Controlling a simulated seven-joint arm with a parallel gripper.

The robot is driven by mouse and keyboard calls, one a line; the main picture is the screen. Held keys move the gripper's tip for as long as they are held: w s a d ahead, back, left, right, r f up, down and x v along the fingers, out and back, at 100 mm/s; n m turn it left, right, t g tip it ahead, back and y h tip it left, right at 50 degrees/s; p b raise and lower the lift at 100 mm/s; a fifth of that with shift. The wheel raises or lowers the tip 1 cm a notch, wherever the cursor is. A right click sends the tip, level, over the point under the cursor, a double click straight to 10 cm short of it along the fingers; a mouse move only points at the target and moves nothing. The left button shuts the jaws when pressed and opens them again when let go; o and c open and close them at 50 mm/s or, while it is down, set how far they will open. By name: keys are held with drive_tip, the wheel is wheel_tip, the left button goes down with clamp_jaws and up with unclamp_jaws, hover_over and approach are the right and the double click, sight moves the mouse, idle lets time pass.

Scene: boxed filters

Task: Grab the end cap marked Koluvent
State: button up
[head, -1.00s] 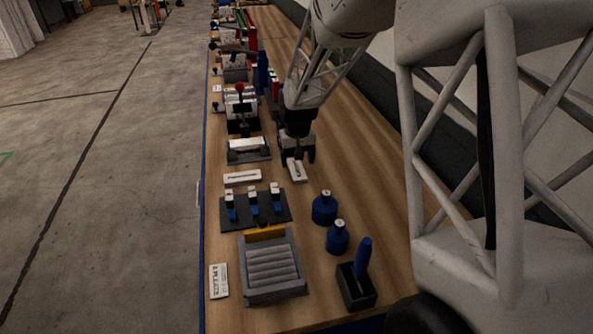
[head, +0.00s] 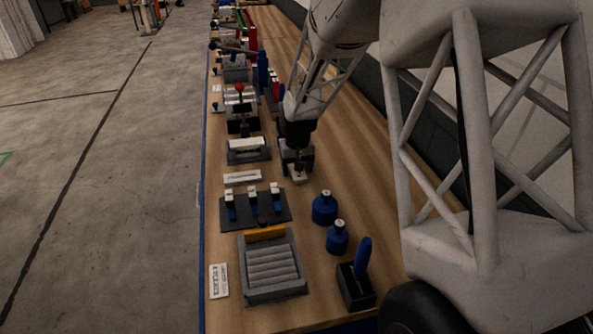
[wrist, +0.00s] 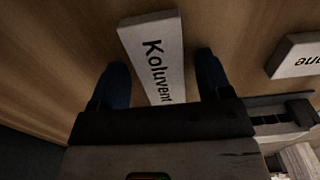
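The end cap marked Koluvent (wrist: 154,60) is a long white block with black lettering on its upper face. It lies on the wooden bench in the wrist view, running from the top middle down between my fingers. My gripper (wrist: 163,80) is open, with one blue fingertip on each side of the block and a gap showing on both sides. In the head view my gripper (head: 297,173) is low over the bench, and the white end of the block (head: 297,178) shows just below it. The near end of the block is hidden behind the gripper body.
Another white lettered block (wrist: 296,56) lies to the right; it also shows in the head view (head: 242,178). A dark rack (head: 240,218) with blue-and-white pieces, a grey tray (head: 275,290) and two blue bottles (head: 324,208) stand nearer. Bench right of my gripper is clear.

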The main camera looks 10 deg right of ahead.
drive_tip(key=c, duration=0.8)
drive_tip(key=shift+r, duration=0.1)
drive_tip(key=shift+r, duration=4.9)
